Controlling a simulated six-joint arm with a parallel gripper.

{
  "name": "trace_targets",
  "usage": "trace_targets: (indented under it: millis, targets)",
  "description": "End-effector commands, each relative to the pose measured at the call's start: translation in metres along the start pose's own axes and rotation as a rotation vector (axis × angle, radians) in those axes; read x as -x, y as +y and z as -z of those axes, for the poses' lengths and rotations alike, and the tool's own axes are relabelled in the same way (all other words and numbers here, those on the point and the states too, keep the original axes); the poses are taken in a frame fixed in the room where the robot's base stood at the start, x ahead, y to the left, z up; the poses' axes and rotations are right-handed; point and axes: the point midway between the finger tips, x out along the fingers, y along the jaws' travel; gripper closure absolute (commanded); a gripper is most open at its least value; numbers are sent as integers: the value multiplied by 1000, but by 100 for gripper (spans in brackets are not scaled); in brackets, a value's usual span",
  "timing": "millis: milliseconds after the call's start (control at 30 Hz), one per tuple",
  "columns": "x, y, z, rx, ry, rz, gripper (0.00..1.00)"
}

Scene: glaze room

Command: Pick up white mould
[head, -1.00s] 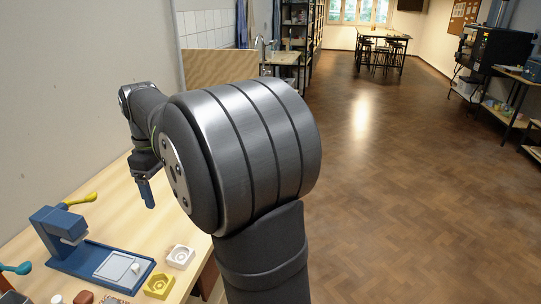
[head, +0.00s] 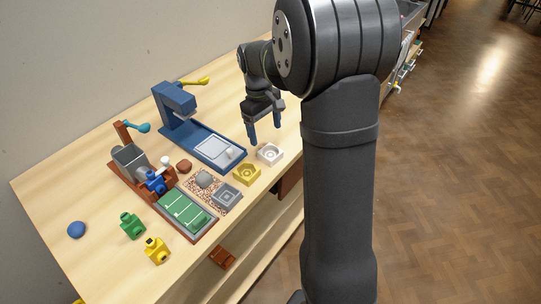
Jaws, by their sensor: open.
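The white mould (head: 270,154) is a small square block with a round hollow in its top. In the head view it lies on the wooden table near the front edge, right of the yellow mould (head: 247,174). My gripper (head: 266,136) hangs above the table with its fingers pointing down, open and empty. In the picture its fingertips are just above and left of the white mould, apart from it. How high they are over the table I cannot tell exactly.
A blue press (head: 201,134) with a yellow-knobbed lever stands left of my gripper. A grey mould (head: 227,196), a green slab (head: 183,209), a brown stand (head: 131,160), green and yellow pieces and a blue ball (head: 76,229) lie further left.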

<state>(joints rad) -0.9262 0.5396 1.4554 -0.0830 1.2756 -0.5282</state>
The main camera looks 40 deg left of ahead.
Motion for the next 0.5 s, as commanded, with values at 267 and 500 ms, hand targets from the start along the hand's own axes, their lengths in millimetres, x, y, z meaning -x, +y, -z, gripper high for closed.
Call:
trace_targets:
  millis: [267, 500]
  targets:
    - [-32, 0, 0, 0, -1, 1, 20]
    - [-60, 6, 0, -1, -3, 2, 20]
